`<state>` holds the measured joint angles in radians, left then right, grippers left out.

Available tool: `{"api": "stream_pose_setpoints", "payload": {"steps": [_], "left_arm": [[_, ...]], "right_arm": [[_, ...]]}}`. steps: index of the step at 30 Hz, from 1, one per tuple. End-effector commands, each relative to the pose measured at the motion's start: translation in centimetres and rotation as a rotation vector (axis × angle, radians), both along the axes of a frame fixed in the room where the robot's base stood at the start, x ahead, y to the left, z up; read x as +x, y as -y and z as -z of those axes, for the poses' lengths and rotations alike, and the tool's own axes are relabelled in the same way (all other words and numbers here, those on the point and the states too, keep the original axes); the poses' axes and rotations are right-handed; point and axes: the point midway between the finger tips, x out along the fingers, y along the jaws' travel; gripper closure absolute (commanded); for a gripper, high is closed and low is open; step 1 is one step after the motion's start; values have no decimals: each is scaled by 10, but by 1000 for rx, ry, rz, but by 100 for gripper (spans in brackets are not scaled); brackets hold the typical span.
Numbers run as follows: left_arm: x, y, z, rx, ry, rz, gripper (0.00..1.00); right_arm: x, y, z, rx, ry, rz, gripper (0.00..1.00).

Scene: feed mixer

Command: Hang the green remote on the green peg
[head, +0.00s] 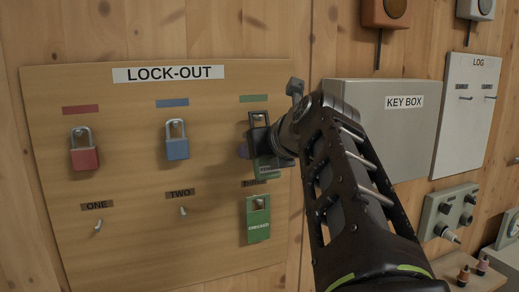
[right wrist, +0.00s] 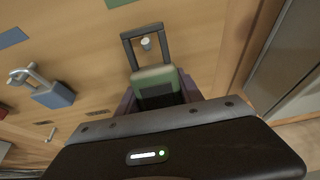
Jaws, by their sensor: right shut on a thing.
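No remote shows; the green thing in my grip is a padlock. My right gripper (head: 262,146) is shut on the green padlock (right wrist: 155,78), in front of the lock-out board (head: 130,220) below the green strip (head: 253,98). In the right wrist view the padlock sits between the fingers (right wrist: 158,98), its dark shackle pointing towards the board. The silver peg (right wrist: 147,43) shows inside the shackle's outline; I cannot tell whether the shackle rests on it. In the head view the gripper hides part of the padlock. My left gripper is not in view.
A red padlock (head: 85,157) and a blue padlock (head: 177,147) hang to the left. A green tag (head: 257,222) hangs just below my gripper. The grey key box (head: 385,135) stands right of the board, behind my arm.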

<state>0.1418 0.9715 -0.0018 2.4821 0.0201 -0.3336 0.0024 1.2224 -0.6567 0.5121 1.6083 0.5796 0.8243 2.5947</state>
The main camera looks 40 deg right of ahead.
Motion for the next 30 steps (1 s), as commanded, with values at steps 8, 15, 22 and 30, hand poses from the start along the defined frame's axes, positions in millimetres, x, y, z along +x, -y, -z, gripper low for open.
{"api": "stream_pose_setpoints", "payload": {"steps": [8,15,22,30], "left_arm": [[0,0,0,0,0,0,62],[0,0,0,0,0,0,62],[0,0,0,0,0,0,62],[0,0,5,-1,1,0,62]], "right_arm": [[1,1,5,8,-7,0,40],[1,3,5,7,-6,3,31],[0,4,5,7,-6,5,31],[-13,-3,-2,2,-3,4,31]]}}
